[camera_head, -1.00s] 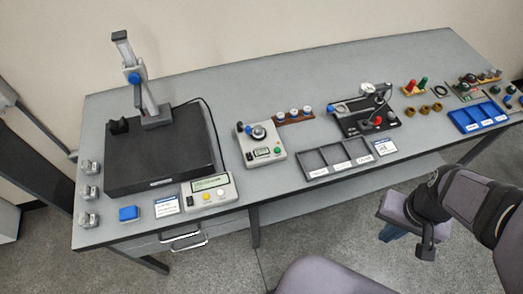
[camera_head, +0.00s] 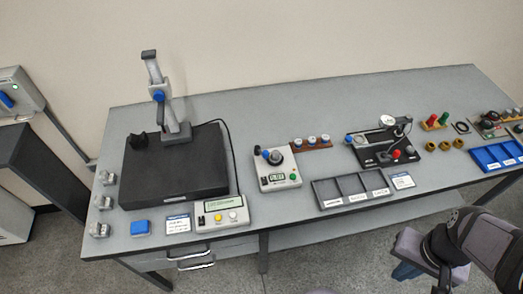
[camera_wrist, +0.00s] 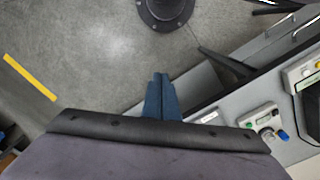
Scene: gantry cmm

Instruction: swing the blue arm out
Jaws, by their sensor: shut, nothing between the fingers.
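No part clearly reads as a blue arm in the head view. On the left, a tall grey stand (camera_head: 153,75) with a blue knob (camera_head: 158,96) rises from a dark plate (camera_head: 170,180). A small black fixture (camera_head: 378,158) further right has a blue knob (camera_head: 349,139) at its left end, a thin raised arm and a red knob. My gripper (camera_head: 405,271) is at the lower right in front of the bench, apart from both. In the wrist view its blue fingers (camera_wrist: 161,82) are together and empty, over the floor.
A grey tray (camera_head: 328,193), a dial instrument (camera_head: 272,167), a yellow-button control box (camera_head: 222,213) and a blue tray (camera_head: 487,158) stand on the bench (camera_head: 265,104). A round black base (camera_wrist: 165,10) is on the floor. Floor in front of the bench is partly open.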

